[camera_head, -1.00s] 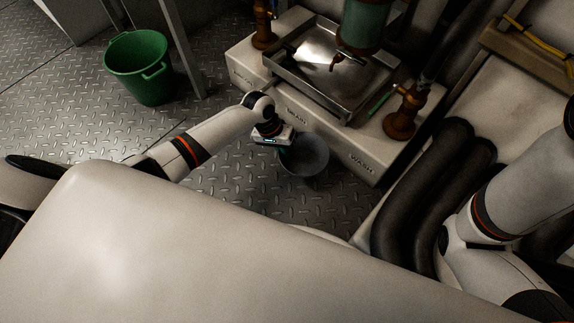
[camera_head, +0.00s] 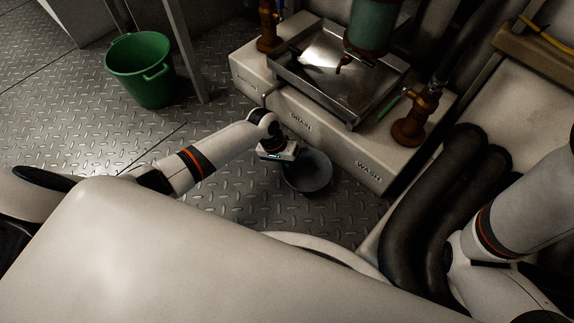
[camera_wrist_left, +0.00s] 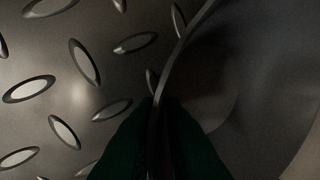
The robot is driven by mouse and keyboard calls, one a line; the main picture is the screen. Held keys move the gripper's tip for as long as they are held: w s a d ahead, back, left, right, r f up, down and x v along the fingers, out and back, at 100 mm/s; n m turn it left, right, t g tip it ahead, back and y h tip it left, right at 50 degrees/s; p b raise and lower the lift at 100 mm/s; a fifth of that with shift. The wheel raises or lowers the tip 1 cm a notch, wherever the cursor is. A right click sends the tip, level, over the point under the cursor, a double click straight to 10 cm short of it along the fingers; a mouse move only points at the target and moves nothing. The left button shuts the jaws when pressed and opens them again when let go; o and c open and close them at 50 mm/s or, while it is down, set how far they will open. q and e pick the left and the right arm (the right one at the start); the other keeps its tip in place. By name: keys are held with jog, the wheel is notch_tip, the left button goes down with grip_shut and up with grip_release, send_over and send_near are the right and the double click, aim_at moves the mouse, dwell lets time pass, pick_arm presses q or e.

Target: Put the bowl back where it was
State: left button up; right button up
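The dark grey bowl (camera_head: 309,172) is low over the diamond-plate floor, in front of the white console's DRAIN and WASH labels. My left gripper (camera_head: 281,157) is at the bowl's left rim. In the left wrist view, the dark fingers (camera_wrist_left: 158,140) sit on both sides of the thin rim of the bowl (camera_wrist_left: 250,70) and are shut on it. I cannot tell whether the bowl's base touches the floor. My right arm shows at the right, but its gripper is out of view.
The white console (camera_head: 335,152) carries a metal tray (camera_head: 352,112) and a brown valve (camera_head: 414,118). Thick black hoses (camera_head: 425,200) run to the right of the bowl. A green bucket (camera_head: 142,72) stands at upper left beside a metal post (camera_head: 184,50). The floor between is clear.

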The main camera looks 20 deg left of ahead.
pick_arm(q)
jog(key=shift+o, duration=1.1)
